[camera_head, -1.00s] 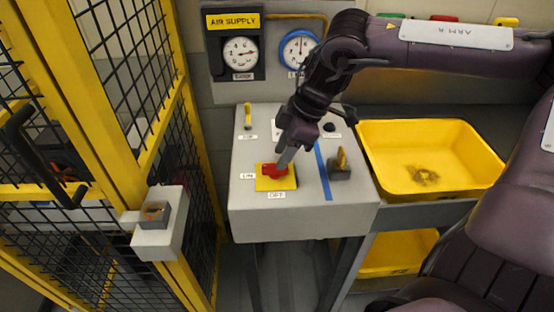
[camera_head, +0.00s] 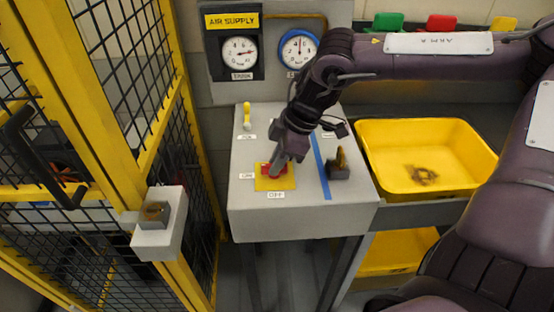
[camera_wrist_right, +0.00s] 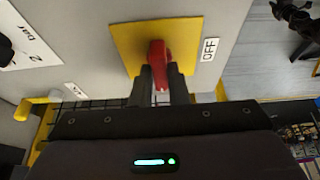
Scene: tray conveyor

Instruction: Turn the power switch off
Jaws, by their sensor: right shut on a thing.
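The power switch is a red handle (camera_head: 274,169) on a square yellow plate (camera_head: 262,184) on the grey console (camera_head: 300,215). An "OFF" label lies at the plate's front edge and an "ON" label at its left. My right gripper (camera_head: 275,167) is over the plate, partly covering the handle. In the right wrist view the red handle (camera_wrist_right: 158,55) sits between the two dark fingers of my right gripper (camera_wrist_right: 162,85), which is shut on it. The handle's end in that view points along the fingers. My left gripper is out of view.
A yellow lever (camera_head: 247,115) is at the console's back left. A yellow bin (camera_head: 440,185) is at right. The yellow fence (camera_head: 150,110) with a grey latch box (camera_head: 158,225) bounds the left.

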